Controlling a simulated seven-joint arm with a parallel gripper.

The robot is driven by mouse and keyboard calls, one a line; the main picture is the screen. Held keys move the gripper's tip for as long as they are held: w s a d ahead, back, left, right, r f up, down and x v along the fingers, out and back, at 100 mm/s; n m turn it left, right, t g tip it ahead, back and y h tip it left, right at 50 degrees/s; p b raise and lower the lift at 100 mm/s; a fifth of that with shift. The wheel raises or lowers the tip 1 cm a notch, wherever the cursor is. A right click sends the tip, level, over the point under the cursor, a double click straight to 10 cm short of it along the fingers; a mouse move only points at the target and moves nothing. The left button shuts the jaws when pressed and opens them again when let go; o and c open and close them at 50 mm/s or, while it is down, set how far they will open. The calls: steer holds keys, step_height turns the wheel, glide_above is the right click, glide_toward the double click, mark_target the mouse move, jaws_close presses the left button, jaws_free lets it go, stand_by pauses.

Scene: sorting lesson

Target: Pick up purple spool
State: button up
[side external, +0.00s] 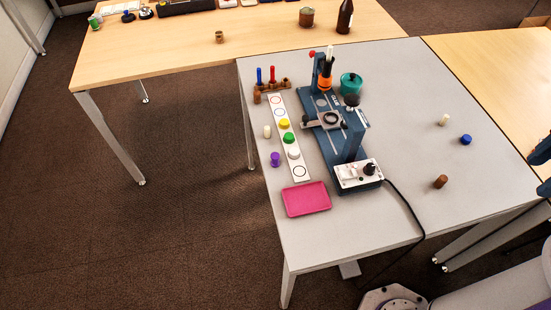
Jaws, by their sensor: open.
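The purple spool (275,160) stands on the grey table (395,215), just left of the long white strip (297,165). It is apart from the strip, and nothing covers it. A yellow spool (284,123), a green spool (288,138) and a white spool (293,154) sit on the strip. Bare printed rings show at both its ends. My gripper cannot be made out. Only my base and a pale link show at the bottom right, with dark parts cut off by the right edge.
A cream piece (267,131) stands left of the strip. A pink tray (306,199) lies in front. A blue device (345,140) with a cable and a peg rack (271,87) stand close by. Cream, blue (466,139) and brown (440,181) pieces are spread at right, with clear table between.

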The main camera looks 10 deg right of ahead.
stand_by(0.3)
steer(key=w+a+f+n+t+h, duration=0.35)
steer(key=w+a+n, duration=0.3)
steer(key=w, duration=0.25)
steer(key=w+a+f+n+t+h, duration=0.3)
steer(key=w+a+f+n+t, duration=0.15)
steer(key=w+a, duration=0.4)
steer(key=w+a+f+n+t+y, duration=0.3)
steer(key=a+f+n+t, duration=0.2)
steer(key=a+f+n, duration=0.45)
steer(key=n+y, duration=0.5)
glide_toward(275, 156)
steer(key=x, duration=0.5)
steer(key=shift+a, duration=0.1)
steer(key=shift+x, duration=2.6)
jaws_close()
